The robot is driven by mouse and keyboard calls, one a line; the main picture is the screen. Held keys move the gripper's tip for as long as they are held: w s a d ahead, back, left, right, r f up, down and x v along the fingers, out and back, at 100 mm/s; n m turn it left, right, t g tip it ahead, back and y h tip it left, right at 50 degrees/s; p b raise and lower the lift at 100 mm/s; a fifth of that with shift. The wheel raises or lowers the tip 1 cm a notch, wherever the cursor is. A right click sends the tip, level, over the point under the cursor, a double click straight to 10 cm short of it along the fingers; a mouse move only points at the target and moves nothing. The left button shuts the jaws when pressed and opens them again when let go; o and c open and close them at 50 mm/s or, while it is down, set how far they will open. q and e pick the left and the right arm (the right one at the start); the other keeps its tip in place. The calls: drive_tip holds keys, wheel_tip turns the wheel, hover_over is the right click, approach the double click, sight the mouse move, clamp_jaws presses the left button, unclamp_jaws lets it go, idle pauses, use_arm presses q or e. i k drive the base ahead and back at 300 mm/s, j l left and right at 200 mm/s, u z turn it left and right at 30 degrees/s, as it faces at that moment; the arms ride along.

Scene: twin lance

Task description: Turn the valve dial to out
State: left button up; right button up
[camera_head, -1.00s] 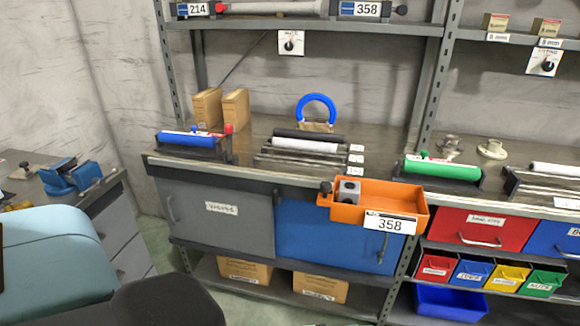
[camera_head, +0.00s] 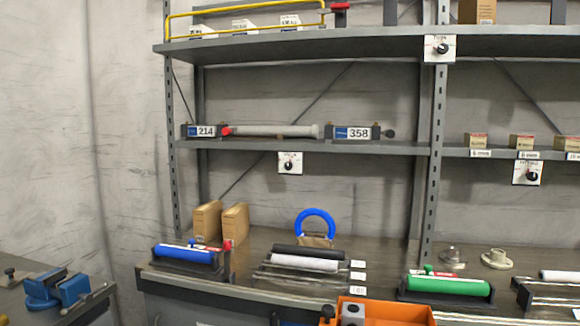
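Three white plates with black round dials are in view, with labels too small to read, so I cannot tell which is the valve dial. One dial plate (camera_head: 290,164) hangs under the middle shelf at centre. Another dial plate (camera_head: 440,48) is on the upper shelf edge by the upright. A third dial plate (camera_head: 528,173) hangs under the right shelf. The pointer positions are too small to read. Neither of my grippers is in view.
The middle shelf (camera_head: 300,146) holds a grey rod between blocks marked 214 and 358. The bench carries a blue roller (camera_head: 185,254), a green roller (camera_head: 447,285), a blue ring (camera_head: 316,220) and brown boxes (camera_head: 207,220). An orange bin (camera_head: 385,312) juts out in front.

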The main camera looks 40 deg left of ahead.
sight(288, 166)
drive_tip(key=i+j, duration=0.1)
drive_tip(key=i, duration=0.45)
drive_tip(key=u, duration=1.55)
drive_tip(key=i+l+z, duration=0.15)
drive_tip(key=l, duration=0.15)
drive_tip(key=i+l+z, duration=0.1)
drive_tip(key=l, duration=0.25)
